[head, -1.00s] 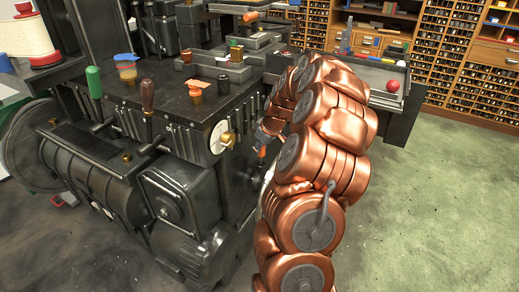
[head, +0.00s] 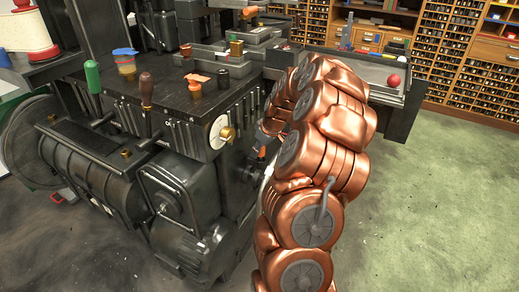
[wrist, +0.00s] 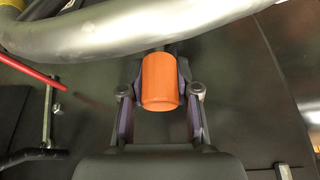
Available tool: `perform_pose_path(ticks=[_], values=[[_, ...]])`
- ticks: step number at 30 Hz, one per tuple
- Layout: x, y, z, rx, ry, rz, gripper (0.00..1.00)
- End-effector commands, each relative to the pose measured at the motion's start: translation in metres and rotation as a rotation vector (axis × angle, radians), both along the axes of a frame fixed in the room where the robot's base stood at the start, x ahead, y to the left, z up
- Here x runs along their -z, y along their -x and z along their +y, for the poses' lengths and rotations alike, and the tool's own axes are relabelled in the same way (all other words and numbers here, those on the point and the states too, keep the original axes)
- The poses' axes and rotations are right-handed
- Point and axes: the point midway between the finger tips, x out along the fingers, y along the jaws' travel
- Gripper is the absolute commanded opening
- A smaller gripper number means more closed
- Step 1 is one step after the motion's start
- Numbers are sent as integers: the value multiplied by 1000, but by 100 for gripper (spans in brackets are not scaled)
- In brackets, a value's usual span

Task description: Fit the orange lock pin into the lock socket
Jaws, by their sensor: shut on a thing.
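The orange lock pin (wrist: 160,85) is between the two fingers of my gripper (wrist: 161,72) in the wrist view, and the gripper is shut on it. Its rounded orange end faces the wrist camera, and a short dark part shows beyond it. A bit of orange at the gripper, likely the pin (head: 262,153), shows beside the machine's right side in the head view. My copper arm hides much of that area. I cannot make out the lock socket in either view, nor whether the pin touches it.
A thick silver curved bar (wrist: 130,35) crosses just beyond the pin in the wrist view. A red rod (wrist: 32,77) and a grey metal lever (wrist: 47,120) are at the left. The black machine (head: 150,110) fills the left of the head view. Green floor (head: 440,200) is open at right.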

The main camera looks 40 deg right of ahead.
Motion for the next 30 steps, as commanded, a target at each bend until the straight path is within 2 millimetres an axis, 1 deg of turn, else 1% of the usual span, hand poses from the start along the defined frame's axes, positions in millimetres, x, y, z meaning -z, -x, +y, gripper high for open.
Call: perform_pose_path(ticks=[9,10,18,26,30], values=[[7,0,0,0,0,0,0],[6,0,0,0,0,0,33],[6,0,0,0,0,0,60],[6,0,0,0,0,0,60],[0,2,0,0,1,-1,60]])
